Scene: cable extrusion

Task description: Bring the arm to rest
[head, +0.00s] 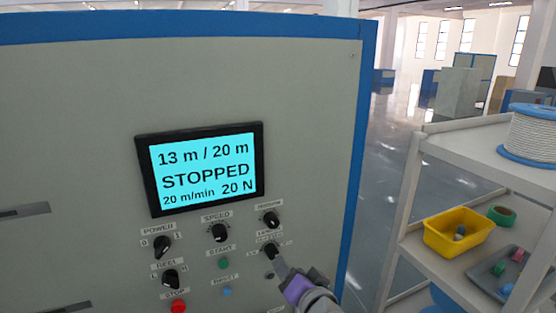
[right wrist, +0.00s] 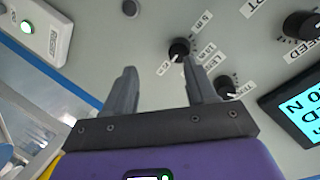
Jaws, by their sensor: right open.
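My right gripper (head: 284,269) is at the lower middle of the head view, in front of the grey machine panel (head: 80,100), close to the lower right knob (head: 270,250). In the right wrist view the two fingers of my right gripper (right wrist: 160,78) are apart with nothing between them. A black knob (right wrist: 179,48) shows just beyond one fingertip. I cannot tell whether the finger touches it. My left gripper is not in view.
The panel screen (head: 205,168) reads 13 m / 20 m, STOPPED, 20 m/min, 20 N. At right, a shelf cart (head: 425,180) holds a cable spool (head: 528,135) and a yellow bin (head: 450,245).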

